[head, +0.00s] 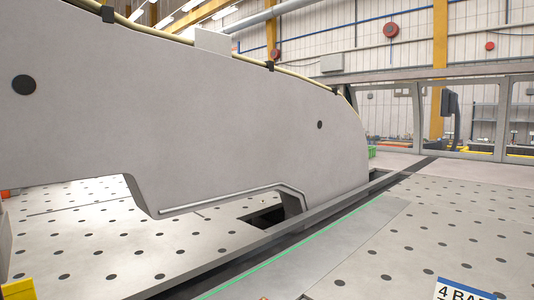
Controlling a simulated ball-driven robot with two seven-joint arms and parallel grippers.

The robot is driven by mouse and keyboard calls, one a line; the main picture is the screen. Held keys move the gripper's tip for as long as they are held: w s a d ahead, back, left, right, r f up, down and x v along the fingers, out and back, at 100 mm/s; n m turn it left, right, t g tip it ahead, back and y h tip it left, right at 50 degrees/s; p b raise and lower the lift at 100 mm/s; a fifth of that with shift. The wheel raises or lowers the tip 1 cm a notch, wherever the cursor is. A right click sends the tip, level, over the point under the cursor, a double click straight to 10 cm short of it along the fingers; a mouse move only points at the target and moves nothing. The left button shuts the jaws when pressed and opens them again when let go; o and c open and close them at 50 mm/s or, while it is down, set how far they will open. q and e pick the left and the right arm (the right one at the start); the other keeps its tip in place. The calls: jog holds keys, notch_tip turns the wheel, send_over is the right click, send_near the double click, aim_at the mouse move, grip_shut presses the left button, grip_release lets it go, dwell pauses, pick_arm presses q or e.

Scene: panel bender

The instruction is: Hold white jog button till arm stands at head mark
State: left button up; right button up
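A large grey machine arm (210,110) fills the left and middle of the head view. Its rounded end is at the right, and its lower tip comes down close to a dark slot in the table. A white plate (213,41) stands on its top edge. I see no white jog button in this view. I cannot make out a head mark for certain; a thin green line (300,243) runs along the strip in front of the arm. Neither of my grippers is in view.
The perforated table (440,205) spreads on both sides of the arm, bare at the right. A yellow part (16,290) shows at bottom left. A dark screen (450,104) and framed openings stand behind.

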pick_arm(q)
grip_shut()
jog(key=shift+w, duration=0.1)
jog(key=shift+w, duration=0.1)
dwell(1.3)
